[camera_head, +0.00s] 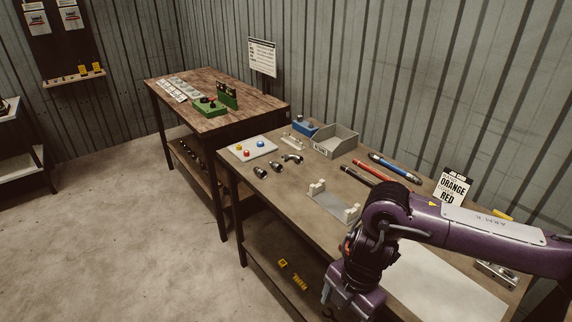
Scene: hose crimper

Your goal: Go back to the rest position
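My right arm (480,228), purple, comes in from the right edge over the front workbench. It bends down at a dark joint beside the bench. My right gripper (345,305) hangs at the bottom edge of the view, in front of the bench's near edge. Its fingers are partly cut off, so I cannot tell whether they are open or shut. I see nothing held in the part that shows. My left arm and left gripper are not in view.
The workbench (285,205) holds a grey bin (335,142), a button panel (252,148), dark fittings, several hoses (390,165), a white-blocked fixture (333,203) and an orange/red sign (452,187). A second table (250,105) stands behind left. The floor at left is clear.

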